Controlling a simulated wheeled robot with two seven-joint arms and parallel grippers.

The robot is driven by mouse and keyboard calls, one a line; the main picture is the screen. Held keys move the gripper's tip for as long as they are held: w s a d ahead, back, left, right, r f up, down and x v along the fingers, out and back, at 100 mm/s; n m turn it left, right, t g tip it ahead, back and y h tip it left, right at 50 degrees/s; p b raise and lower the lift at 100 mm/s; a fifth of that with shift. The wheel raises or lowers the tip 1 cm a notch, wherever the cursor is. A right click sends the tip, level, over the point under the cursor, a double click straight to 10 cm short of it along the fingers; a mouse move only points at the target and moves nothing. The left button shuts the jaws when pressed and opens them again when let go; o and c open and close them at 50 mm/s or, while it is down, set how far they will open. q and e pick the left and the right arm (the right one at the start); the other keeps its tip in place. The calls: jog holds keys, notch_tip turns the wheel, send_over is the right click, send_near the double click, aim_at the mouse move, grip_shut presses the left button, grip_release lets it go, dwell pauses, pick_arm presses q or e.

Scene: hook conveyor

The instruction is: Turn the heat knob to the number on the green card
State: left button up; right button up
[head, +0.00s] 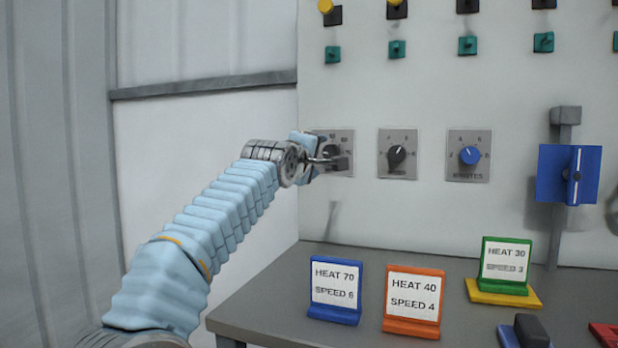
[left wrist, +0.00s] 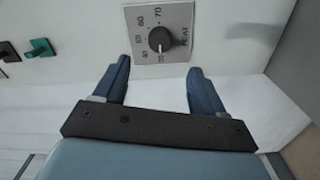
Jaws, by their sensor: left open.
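The green card (head: 505,265) stands on a yellow block on the bench and reads HEAT 30, SPEED 3. The heat knob (left wrist: 160,39) is a dark round knob on a grey plate marked HEAT, with 70 and 60 legible. In the head view my left gripper (head: 332,159) partly hides the heat plate (head: 345,138). I cannot tell whether it touches the knob. My right gripper is not in view.
A black-knobbed speed dial (head: 397,155) and a blue-knobbed dial (head: 469,155) sit to the right on the panel. A blue card (head: 335,290) and an orange card (head: 413,301) stand on the grey bench (head: 270,290). A blue switch box (head: 569,174) is farther right.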

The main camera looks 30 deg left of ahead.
pick_arm(q)
jog(key=shift+b+v, duration=0.9)
jog(key=shift+v, duration=0.85)
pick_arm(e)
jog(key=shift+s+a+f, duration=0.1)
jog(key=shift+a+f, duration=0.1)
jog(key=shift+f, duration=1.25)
